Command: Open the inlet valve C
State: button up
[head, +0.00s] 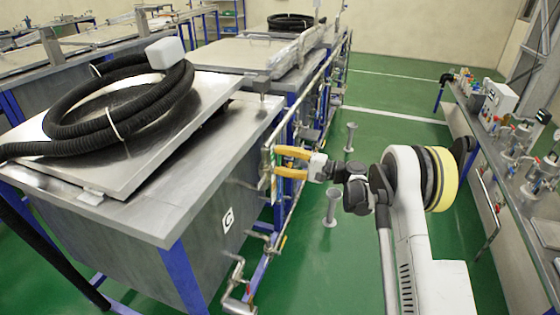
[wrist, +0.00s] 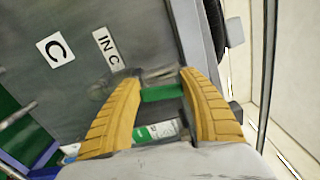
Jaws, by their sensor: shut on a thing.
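The metal tank marked C (head: 180,275) stands at the left in the head view. Its C plate (wrist: 55,50) and an IN C plate (wrist: 108,48) show in the wrist view, turned on their side. My gripper (head: 278,162) reaches the tank's right side from the right. In the wrist view its yellow fingers (wrist: 160,84) are on either side of the inlet valve C, whose green part (wrist: 161,93) shows between them. The gripper is shut on this valve. The handle's exact angle is hard to tell.
A black hose (head: 120,125) lies coiled on the tank's lid (head: 215,90). Metal pipes (head: 283,235) run along the tank's right side, close to my gripper. A bench with fittings (head: 515,165) stands at the right. Green floor (head: 385,120) is open between.

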jog(key=shift+s+a+n, duration=0.15)
jog(key=shift+s+n, duration=0.25)
jog(key=shift+n, duration=0.4)
jog(key=shift+f, duration=0.1)
jog(key=o, duration=1.4)
jog(key=shift+o, duration=0.2)
jog(key=v, duration=1.2)
